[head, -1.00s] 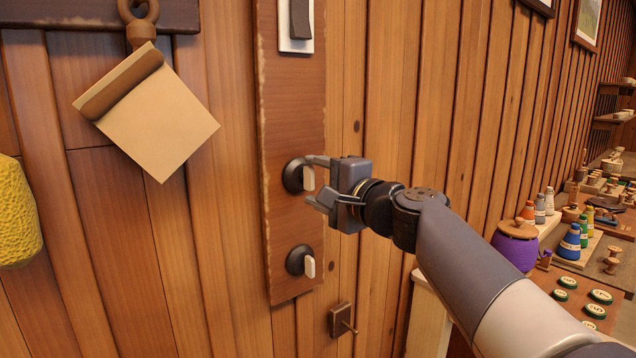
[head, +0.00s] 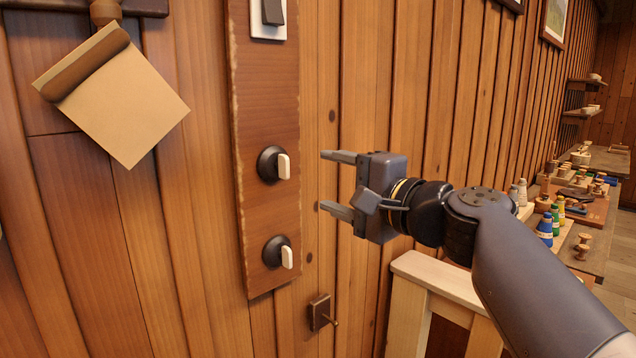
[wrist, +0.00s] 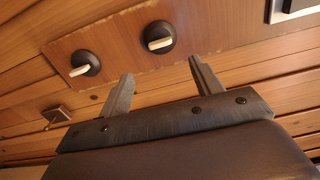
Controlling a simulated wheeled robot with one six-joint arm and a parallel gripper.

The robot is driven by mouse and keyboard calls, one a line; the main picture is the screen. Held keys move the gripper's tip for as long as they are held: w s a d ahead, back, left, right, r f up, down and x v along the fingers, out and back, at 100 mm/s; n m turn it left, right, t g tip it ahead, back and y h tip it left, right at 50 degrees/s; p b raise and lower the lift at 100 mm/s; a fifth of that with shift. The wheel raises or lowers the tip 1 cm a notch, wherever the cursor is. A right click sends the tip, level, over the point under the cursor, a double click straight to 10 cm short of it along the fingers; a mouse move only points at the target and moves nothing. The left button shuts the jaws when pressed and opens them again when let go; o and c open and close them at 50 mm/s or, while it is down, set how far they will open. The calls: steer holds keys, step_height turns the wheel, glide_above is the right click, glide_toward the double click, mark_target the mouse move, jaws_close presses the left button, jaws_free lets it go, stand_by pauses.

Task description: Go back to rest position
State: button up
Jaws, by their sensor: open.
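My gripper (head: 338,183) is open and empty in the head view, just right of a dark wooden panel (head: 262,215) on the wall. Its two fingers point left toward the upper knob (head: 273,165), which is black with a white handle, and a gap separates them. The lower knob (head: 278,252), of the same kind, sits below it on the panel. In the wrist view, the two open fingers (wrist: 160,90) reach toward the panel, with the upper knob (wrist: 158,38) and the lower knob (wrist: 84,64) beyond them.
A switch (head: 268,15) is at the panel's top. A small wall peg (head: 320,313) sits below right. A tan paper bag or pad (head: 115,100) hangs at left. A pale wooden stand (head: 440,280) is under my arm. Workbenches with spools and bottles (head: 545,228) run along the right.

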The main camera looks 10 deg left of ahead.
mark_target(288, 168)
steer(key=shift+s+d, duration=0.2)
steer(key=p+x, duration=0.2)
steer(key=x, duration=0.9)
steer(key=shift+d, duration=0.1)
stand_by(0.3)
